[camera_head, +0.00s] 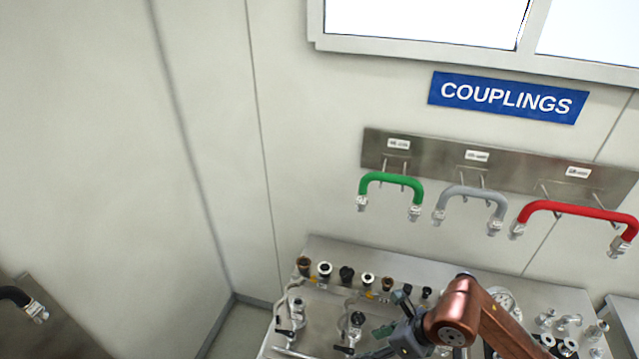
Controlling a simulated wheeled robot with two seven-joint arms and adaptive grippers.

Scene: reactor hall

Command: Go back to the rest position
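My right arm, copper-coloured, comes in from the lower right. Its dark gripper (392,328) is over the metal panel bench (330,250), among the valves and fittings. The fingers are small and blend with the dark parts behind them, so I cannot tell whether they are open or shut, or whether they hold anything. My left gripper is not in view.
A green hose (391,178), a grey hose (470,191) and a red hose (577,209) hang on a wall rack (520,172) under the COUPLINGS sign (507,97). Several ports line the bench's back edge. A black hose end (20,298) shows at lower left.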

